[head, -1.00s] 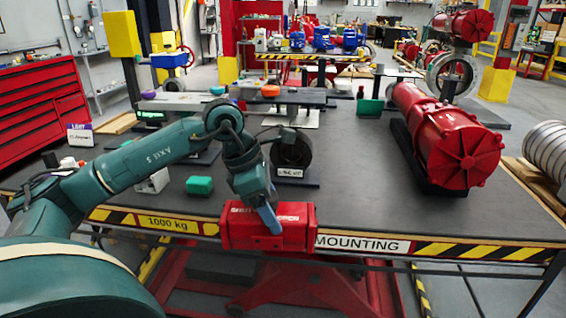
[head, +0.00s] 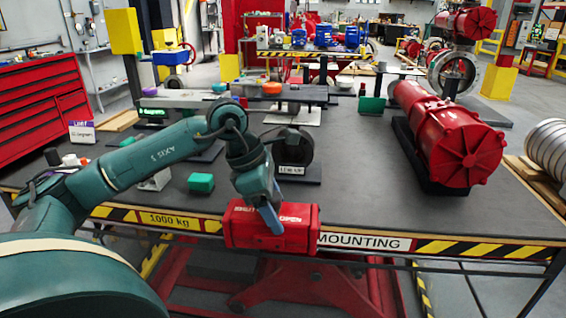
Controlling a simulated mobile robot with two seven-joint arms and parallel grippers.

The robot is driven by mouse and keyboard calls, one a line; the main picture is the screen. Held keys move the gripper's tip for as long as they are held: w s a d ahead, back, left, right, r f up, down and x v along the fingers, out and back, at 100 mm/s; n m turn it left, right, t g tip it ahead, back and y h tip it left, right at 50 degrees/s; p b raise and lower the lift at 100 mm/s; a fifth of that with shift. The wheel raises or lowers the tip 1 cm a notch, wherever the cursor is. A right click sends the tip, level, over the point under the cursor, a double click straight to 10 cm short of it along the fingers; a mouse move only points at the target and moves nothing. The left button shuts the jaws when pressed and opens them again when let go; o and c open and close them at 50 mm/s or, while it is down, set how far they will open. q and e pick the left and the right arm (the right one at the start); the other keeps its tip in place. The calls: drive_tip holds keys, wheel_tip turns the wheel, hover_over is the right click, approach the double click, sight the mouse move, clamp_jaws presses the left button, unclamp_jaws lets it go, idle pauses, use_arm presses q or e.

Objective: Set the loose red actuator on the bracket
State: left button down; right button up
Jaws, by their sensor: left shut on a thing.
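A red box-shaped actuator (head: 297,228) with white lettering is at the table's front edge. My left gripper (head: 273,222) comes down from above and is shut on it. The actuator covers part of the striped edge strip, and I cannot tell whether it touches the table. A dark round valve body (head: 296,148) on a labelled stand is behind it, apart from the actuator. I cannot clearly make out a bracket there; my left wrist hides part of that area. My right gripper is out of view.
A large red cylindrical actuator (head: 455,148) lies on a dark cradle at the right of the table (head: 350,205). A green block (head: 201,183) is left of my left wrist. A dark raised plate (head: 300,93) stands farther back. The table's front middle-right is clear.

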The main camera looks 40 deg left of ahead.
sight(298, 236)
use_arm(q)
drive_tip(key=d+f+m+g, duration=0.1)
drive_tip(key=d+m, duration=0.1)
drive_tip(key=m, duration=0.1)
drive_tip(key=d+f+m+g, duration=0.1)
drive_tip(key=d+f+m, duration=0.1)
drive_tip(key=m, duration=0.1)
drive_tip(key=d+f+m+g, duration=0.1)
drive_tip(key=d+m, duration=0.1)
drive_tip(key=m, duration=0.2)
drive_tip(key=shift+s+d+f+g+h, duration=0.3)
drive_tip(key=shift+s+f+h, duration=0.05)
drive_tip(key=shift+h, duration=0.05)
drive_tip(key=s+d+f+m+g+y, duration=0.2)
drive_tip(key=d+m, duration=0.4)
drive_tip(key=m, duration=0.9)
drive_tip(key=shift+s+d+f+g+y, duration=0.2)
drive_tip(key=shift+f+g+y, duration=0.55)
drive_tip(key=shift+y, duration=0.45)
